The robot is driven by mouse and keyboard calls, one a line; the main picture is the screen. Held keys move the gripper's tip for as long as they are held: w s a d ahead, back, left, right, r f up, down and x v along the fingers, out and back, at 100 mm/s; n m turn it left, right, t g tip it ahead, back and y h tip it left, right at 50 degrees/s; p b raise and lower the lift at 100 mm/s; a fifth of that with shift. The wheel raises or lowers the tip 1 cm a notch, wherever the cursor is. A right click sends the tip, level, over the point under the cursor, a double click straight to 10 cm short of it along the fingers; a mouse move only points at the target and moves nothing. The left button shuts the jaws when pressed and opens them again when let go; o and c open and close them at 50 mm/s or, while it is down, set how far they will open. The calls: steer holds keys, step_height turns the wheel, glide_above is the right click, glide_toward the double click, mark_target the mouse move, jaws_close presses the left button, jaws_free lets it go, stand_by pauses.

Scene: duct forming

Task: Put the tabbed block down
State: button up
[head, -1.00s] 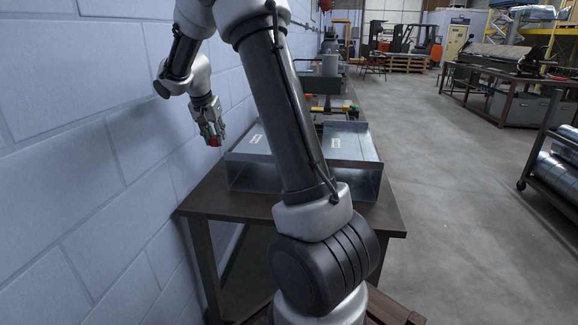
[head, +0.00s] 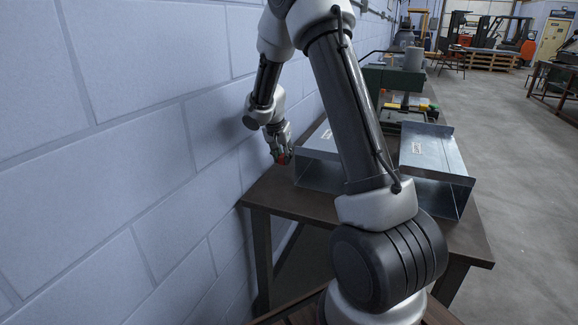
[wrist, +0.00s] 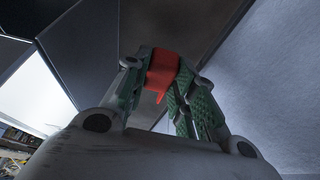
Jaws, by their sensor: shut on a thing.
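My gripper (head: 283,156) hangs at the left edge of the workbench (head: 300,200), close to the block wall. It is shut on the red tabbed block (wrist: 162,70), whose narrow tab sticks out toward the wrist camera. In the wrist view the green-padded fingers (wrist: 155,82) lie on both sides of the block. In the head view only a small bit of red shows at the fingertips. I cannot tell whether the block touches anything below it.
Sheet-metal duct pieces (head: 432,155) stand on the bench, one close to the right of my gripper. Behind them is a green machine (head: 392,80). The pale block wall (head: 150,130) runs along the left. Open concrete floor (head: 500,130) lies to the right.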

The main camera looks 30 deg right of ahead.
mark_target(283, 165)
steer(key=shift+f, duration=2.1)
steer(key=shift+f, duration=0.1)
steer(key=o, duration=1)
steer(key=shift+o, duration=0.2)
steer(key=v, duration=1.2)
steer(key=s+r+n+y, duration=0.1)
steer(key=s+r+n, duration=0.2)
steer(key=s+r, duration=0.95)
steer(key=s+a+n+y, duration=0.1)
steer(key=s+a+n, duration=0.1)
steer(key=s, duration=0.9)
steer(key=s+a+n+t+y, duration=0.1)
steer(key=s+n, duration=0.4)
steer(key=s, duration=0.7)
steer(key=shift+a+r+y, duration=0.25)
steer(key=shift+a+y, duration=0.05)
steer(key=shift+a, duration=0.3)
